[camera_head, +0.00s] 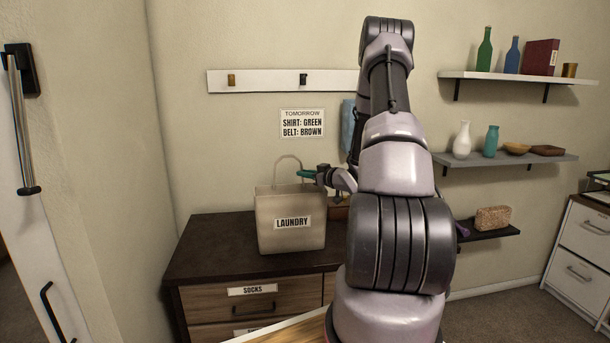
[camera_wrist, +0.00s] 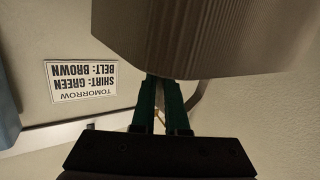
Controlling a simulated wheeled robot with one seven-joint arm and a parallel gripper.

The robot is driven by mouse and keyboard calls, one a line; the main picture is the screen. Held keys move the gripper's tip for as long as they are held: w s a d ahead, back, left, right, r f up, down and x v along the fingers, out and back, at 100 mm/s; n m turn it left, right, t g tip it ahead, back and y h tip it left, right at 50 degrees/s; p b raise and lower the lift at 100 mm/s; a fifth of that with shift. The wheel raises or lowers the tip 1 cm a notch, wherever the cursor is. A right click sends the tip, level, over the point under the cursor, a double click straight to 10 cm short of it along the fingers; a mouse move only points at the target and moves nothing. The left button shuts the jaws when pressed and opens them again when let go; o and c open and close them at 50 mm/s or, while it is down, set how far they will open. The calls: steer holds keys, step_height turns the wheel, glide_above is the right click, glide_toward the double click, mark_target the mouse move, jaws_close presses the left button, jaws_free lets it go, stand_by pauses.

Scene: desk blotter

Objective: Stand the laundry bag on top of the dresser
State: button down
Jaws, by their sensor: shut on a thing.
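The laundry bag (camera_head: 291,242) is a tan, upright bag with a LAUNDRY label and a looped handle on top. It is over the dresser's dark top (camera_head: 205,245); I cannot tell whether its base touches the top. The exact grip on the handle is partly hidden.
A wall rail (camera_head: 265,80) and a TOMORROW note (camera_head: 302,123) are behind the bag. Shelves with bottles and vases (camera_head: 515,77) are at the right. The dresser top is bare left of the bag; my arm hides its right part.

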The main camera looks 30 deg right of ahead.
steer(key=c, duration=0.9)
jaws_free()
steer(key=shift+c, duration=0.2)
